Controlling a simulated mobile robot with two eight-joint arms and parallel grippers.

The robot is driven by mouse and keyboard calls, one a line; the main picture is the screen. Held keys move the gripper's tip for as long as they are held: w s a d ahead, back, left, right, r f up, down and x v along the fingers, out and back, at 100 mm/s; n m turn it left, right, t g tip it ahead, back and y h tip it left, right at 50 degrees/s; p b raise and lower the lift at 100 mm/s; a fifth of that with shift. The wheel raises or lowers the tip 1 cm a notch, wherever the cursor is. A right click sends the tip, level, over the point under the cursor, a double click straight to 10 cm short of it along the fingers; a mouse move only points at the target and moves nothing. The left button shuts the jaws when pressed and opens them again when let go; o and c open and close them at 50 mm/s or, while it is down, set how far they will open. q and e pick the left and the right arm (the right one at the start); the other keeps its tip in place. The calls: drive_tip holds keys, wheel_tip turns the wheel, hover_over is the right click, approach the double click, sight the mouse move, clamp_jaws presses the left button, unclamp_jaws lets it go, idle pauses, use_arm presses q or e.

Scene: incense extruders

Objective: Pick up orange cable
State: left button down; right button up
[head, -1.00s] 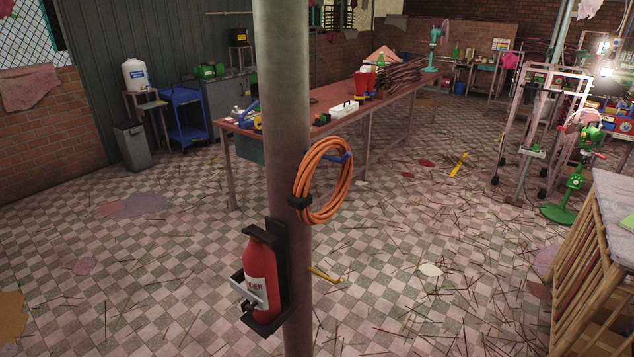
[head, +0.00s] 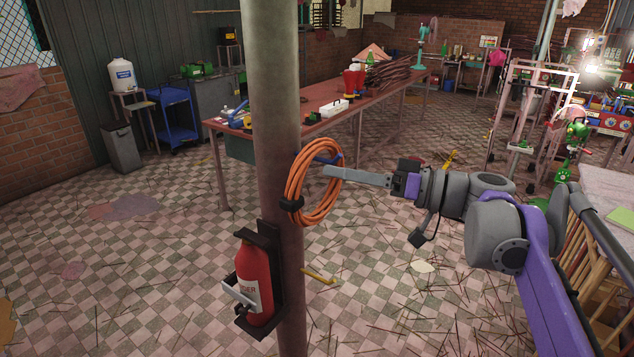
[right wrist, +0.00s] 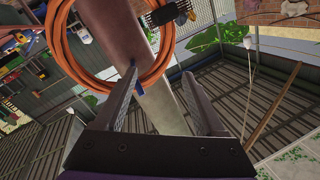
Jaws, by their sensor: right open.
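The orange cable (head: 294,190) is a coil hanging on the grey pole (head: 277,100) by a blue hook, with a black clip at its lower left. My right gripper (head: 328,172) reaches in from the right, its fingertips by the right side of the coil in the head view. In the right wrist view the coil (right wrist: 57,40) lies ahead of the fingers, with the blue hook near the left fingertip. The right gripper (right wrist: 162,84) is open, its fingers apart with nothing held between them. I cannot tell whether it touches the cable. My left gripper is not in view.
A red fire extinguisher (head: 257,283) is mounted low on the same pole. A long table (head: 317,128) with tools stands behind. A wooden rack (head: 590,265) is at the right. The tiled floor is littered with thin sticks.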

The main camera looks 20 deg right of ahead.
drive_tip(key=x, duration=0.6)
drive_tip(key=shift+a+p, duration=0.3)
drive_tip(key=shift+r, duration=0.1)
drive_tip(key=shift+c, duration=0.4)
clamp_jaws()
drive_tip(key=shift+r, duration=0.1)
idle(0.6)
